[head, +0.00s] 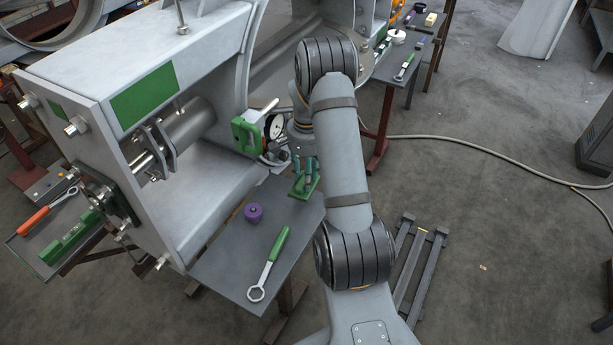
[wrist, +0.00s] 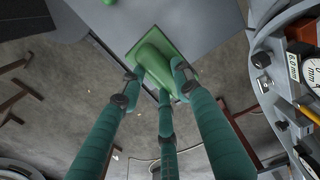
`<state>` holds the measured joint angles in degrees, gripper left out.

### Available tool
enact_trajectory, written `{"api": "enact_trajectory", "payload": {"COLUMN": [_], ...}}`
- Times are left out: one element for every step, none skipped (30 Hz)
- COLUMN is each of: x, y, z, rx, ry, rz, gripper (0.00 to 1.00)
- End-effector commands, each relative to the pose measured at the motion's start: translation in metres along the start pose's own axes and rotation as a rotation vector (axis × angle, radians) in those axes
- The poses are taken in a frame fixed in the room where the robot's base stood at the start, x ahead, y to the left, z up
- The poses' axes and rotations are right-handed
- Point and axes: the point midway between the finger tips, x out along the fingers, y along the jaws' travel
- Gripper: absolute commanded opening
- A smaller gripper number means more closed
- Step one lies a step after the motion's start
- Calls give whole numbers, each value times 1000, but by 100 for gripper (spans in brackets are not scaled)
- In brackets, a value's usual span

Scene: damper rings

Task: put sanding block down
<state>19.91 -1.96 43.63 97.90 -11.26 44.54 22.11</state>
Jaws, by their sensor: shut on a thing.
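The sanding block is a green flat plate with a rounded green grip (wrist: 152,58) in the wrist view. My gripper (wrist: 160,82) has teal fingers closed around this grip. In the head view the sanding block (head: 304,188) shows below my gripper (head: 303,172), at the right end of the near grey table (head: 220,262). In the wrist view the block overlaps the table's edge, with floor showing beside it. I cannot tell whether its underside touches the table. My arm hides part of that area in the head view.
A purple knob (head: 253,212) and a green-handled ring wrench (head: 269,264) lie on the near table. A dial gauge (head: 274,126) and a green-framed tool (head: 246,134) stand close behind my gripper, beside the large grey housing (head: 185,45). Bare tabletop lies around the knob.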

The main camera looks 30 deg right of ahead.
Motion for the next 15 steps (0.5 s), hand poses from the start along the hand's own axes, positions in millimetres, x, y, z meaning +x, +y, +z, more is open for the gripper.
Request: {"api": "enact_trajectory", "payload": {"x": [2,4,7,10,12,16,19,22,27,30,33,37,40,43,46], "y": [0,0,0,0,0,0,0,0,0,0,0,0,0,0,0], "z": [0,0,1,1,1,1,1,1,1,1,1,1,1,1,1], "rx": [0,0,0,0,0,0,0,0,-1,-1,-1,-1,-1,-1,-1], "ry": [1,0,-1,-1,0,0,0,0,0,0,0,0,0,0,0], "rz": [-1,-1,0,0,0,0,-1,0,-1,-1,-1,-1,-1,-1,-1], "gripper": [3,3,3,3,3,3,3,3,3,3,3,3,3,3,3]}}
